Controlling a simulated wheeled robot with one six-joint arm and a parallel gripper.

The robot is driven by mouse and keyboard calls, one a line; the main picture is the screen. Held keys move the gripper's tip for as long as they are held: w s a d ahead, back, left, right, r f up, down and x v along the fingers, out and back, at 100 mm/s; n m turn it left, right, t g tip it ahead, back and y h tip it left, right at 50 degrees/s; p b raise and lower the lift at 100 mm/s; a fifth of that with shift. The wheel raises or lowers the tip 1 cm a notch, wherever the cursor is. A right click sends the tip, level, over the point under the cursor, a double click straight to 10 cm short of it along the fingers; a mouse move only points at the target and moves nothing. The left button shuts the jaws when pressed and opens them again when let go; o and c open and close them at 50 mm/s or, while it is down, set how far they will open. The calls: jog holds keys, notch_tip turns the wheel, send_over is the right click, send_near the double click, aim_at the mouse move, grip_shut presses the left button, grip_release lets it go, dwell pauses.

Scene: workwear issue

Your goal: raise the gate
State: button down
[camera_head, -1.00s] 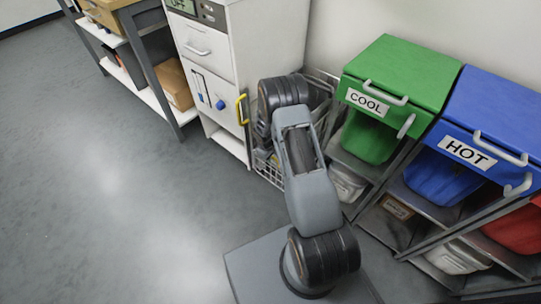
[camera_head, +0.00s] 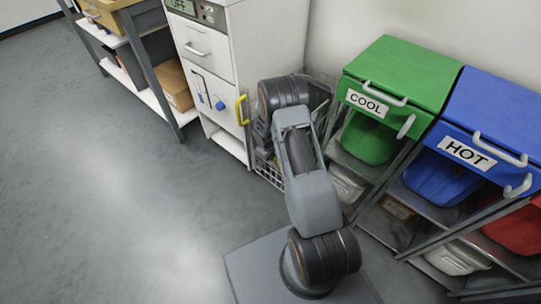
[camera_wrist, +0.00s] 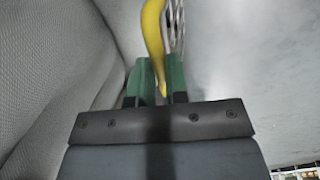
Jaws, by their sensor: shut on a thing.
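In the wrist view, my gripper (camera_wrist: 160,82) has its two green fingers shut on a curved yellow bar (camera_wrist: 154,38), which runs up from between the fingertips. In the head view, a yellow handle (camera_head: 242,109) stands upright at the right edge of the white cabinet's (camera_head: 262,55) front, beside my arm. I cannot tell for sure that it is the same yellow piece. My fingers are hidden behind my arm in the head view. A wire basket or cage (camera_head: 268,173) shows partly behind my arm. No gate can be made out clearly.
A green COOL bin (camera_head: 402,68) and a blue HOT bin (camera_head: 500,115) stand on racks to the right. A shelf unit (camera_head: 150,75) with boxes is at the upper left. Grey mesh-textured material (camera_wrist: 50,80) is close on the wrist view's left. The floor at left is clear.

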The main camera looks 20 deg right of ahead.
notch_tip(320, 180, up, 9)
jog(key=p, duration=0.5)
jog(key=shift+f, duration=0.15)
jog(key=c, duration=1.1)
grip_release()
jog(key=shift+f, duration=0.15)
notch_tip(320, 180, down, 9)
jog(key=b, duration=0.5)
jog(key=shift+r+b, duration=0.2)
jog(key=shift+b, duration=0.1)
jog(key=shift+s+a+r+m+t+p, duration=0.3)
jog(key=shift+s+a+r+p, duration=0.85)
jog(key=shift+r+p, duration=3.85)
jog(key=shift+s+a+r+m+t+p, duration=0.1)
jog(key=shift+s+a+r+m+p, duration=0.75)
jog(key=shift+r, duration=8.3)
jog(key=shift+s+a+r+m+t+p, duration=0.1)
jog(key=shift+s+a+r+p, duration=1.6)
jog(key=shift+r, duration=5.4)
